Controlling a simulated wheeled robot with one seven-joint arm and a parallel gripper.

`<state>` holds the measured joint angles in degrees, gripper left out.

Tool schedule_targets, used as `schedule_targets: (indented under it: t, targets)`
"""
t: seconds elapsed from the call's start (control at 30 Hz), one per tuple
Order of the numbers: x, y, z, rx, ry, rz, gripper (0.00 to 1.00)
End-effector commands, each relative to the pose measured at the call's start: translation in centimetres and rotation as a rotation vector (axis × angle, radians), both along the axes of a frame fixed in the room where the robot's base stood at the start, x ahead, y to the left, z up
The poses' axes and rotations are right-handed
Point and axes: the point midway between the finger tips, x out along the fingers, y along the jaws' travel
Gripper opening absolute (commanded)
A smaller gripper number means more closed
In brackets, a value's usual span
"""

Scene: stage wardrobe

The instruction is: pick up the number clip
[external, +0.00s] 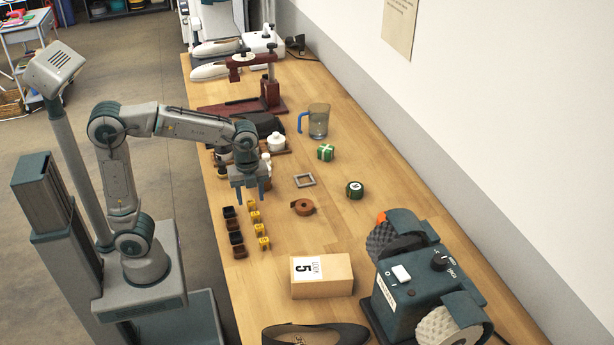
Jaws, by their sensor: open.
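Several small yellow pieces with dark marks (256,217) stand in a short row on the wooden table; they look like number clips, but the marks are too small to read. My gripper (252,193) is open, fingers pointing down, just beyond the far end of that row. I see nothing held between the fingers. I cannot tell its exact height above the table. The gripper body and arm hide part of the table behind them.
Dark small blocks (233,224) line up left of the yellow row. A brown tape roll (303,207), grey square frame (304,181) and green round piece (355,189) lie to the right. A labelled box (335,283) and a grinder-like machine (408,300) stand nearer; a glass mug (318,121) stands farther.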

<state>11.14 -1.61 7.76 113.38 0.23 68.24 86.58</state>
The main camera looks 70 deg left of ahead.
Motion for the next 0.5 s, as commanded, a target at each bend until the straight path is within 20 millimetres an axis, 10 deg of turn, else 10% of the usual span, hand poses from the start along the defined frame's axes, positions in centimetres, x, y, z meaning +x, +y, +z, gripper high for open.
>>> schedule_targets:
  t: [0.47, 0.5]
  targets:
    - [-0.1, 0.1, -3.0, 0.0, -0.001, 0.001, 0.48]
    - [-0.1, 0.1, -3.0, 0.0, -0.001, 0.001, 0.37]
